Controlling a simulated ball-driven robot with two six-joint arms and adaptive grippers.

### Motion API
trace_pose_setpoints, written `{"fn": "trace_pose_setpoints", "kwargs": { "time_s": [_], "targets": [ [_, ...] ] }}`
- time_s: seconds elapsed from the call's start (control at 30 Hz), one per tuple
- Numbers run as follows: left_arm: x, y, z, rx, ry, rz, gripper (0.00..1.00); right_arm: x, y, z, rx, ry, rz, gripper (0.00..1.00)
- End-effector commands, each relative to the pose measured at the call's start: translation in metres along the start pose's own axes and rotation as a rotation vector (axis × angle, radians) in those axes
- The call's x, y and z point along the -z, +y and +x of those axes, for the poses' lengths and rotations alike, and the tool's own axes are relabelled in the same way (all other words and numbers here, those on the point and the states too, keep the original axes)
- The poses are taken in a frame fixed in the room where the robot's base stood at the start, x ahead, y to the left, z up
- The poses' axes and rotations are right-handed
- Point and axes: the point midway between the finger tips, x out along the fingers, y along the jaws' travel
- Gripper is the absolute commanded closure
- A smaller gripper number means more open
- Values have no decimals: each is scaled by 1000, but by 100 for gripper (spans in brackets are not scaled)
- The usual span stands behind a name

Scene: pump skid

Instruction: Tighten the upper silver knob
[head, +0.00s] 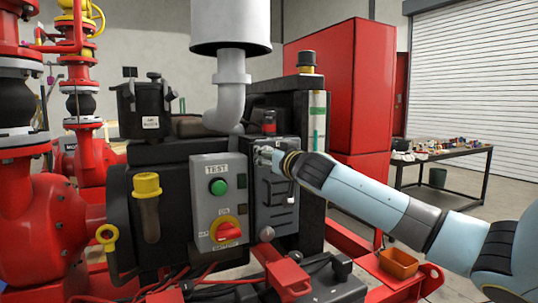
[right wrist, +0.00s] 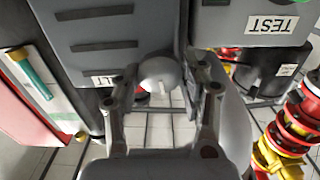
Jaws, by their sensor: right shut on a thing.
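The upper silver knob shows in the right wrist view as a rounded pale grey cap (right wrist: 160,72) at the upper edge of the grey louvred box (head: 278,195). My right gripper (right wrist: 163,84) has its two fingers on either side of the knob and is shut on it. In the head view this gripper (head: 266,157) reaches the top of the box from the right and mostly hides the knob. A lower silver knob (head: 267,233) sits at the bottom of the same box, clear of the gripper. My left gripper is not in view.
Left of the box is a grey TEST panel (head: 207,172) with a green button (head: 218,186) and a red-yellow rotary switch (head: 224,230). A grey exhaust pipe (head: 231,90) rises above. Red pump pipes (head: 50,220) fill the left. An orange tray (head: 398,263) sits below my right arm.

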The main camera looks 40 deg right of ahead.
Motion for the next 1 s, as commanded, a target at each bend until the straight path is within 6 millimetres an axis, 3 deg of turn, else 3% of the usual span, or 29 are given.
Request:
{"fn": "trace_pose_setpoints", "kwargs": {
  "time_s": [1.0],
  "targets": [
    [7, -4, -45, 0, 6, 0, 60, 2, -2, 0, 0, 1, -913, 90]
  ]
}}
